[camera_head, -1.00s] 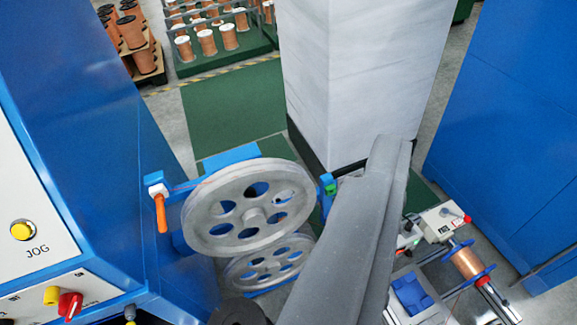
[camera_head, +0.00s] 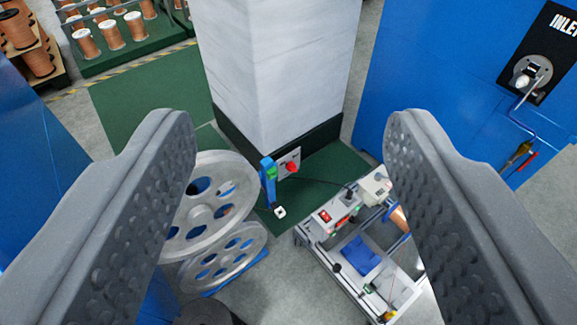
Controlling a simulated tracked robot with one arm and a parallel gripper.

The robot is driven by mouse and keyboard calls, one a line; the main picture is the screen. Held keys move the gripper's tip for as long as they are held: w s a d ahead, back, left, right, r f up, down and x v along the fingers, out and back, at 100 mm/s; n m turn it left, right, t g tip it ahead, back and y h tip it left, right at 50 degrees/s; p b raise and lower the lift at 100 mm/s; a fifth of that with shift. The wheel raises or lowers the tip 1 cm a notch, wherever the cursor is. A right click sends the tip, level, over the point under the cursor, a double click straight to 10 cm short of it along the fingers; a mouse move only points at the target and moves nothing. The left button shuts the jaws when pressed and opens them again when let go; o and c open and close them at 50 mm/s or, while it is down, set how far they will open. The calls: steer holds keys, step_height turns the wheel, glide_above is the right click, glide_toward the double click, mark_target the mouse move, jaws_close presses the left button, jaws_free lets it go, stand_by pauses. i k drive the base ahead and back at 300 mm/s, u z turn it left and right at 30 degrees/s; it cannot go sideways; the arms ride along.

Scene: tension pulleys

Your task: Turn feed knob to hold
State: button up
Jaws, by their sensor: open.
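My gripper (camera_head: 288,118) is wide open and empty, its two grey dimpled fingers reaching up on either side of the picture. A red knob (camera_head: 292,167) on a small grey plate sits low by the foot of the white pillar, well beyond the fingers and between them in the picture. No label on it can be read, so I cannot tell whether it is the feed knob or how it is set.
Two grey pulley wheels (camera_head: 222,211) stand at left, partly behind the left finger. A blue-green bracket (camera_head: 269,180) stands beside the knob plate. A bench machine (camera_head: 330,212) is at lower middle. The white pillar (camera_head: 275,70) and a blue cabinet (camera_head: 440,70) with an inlet valve (camera_head: 531,74) stand behind.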

mark_target(291, 167)
steer(key=u, duration=2.45)
steer(key=k, duration=0.8)
steer(key=z, duration=1.25)
steer(key=i, duration=1)
steer(key=z, duration=0.1)
